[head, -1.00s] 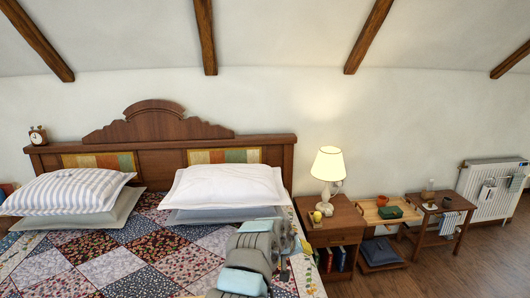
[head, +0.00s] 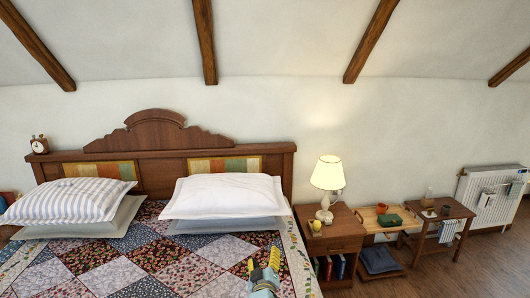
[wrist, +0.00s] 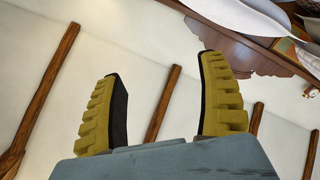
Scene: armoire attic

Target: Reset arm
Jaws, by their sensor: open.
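My gripper (head: 264,271) shows at the bottom of the head view, in front of the quilted bed. Its yellow fingers point up. In the wrist view the two yellow, black-padded fingers of my gripper (wrist: 165,100) stand wide apart with nothing between them. Beyond them are the pale sloped ceiling and wall, with the wooden headboard (wrist: 255,50) at the upper right.
The bed's quilt (head: 150,265) fills the lower left, with a striped pillow (head: 70,199) and a white pillow (head: 228,195). A nightstand (head: 338,225) with a lit lamp (head: 327,175) stands right of the bed. Small tables and a radiator (head: 490,195) are farther right. The air above the bed is clear.

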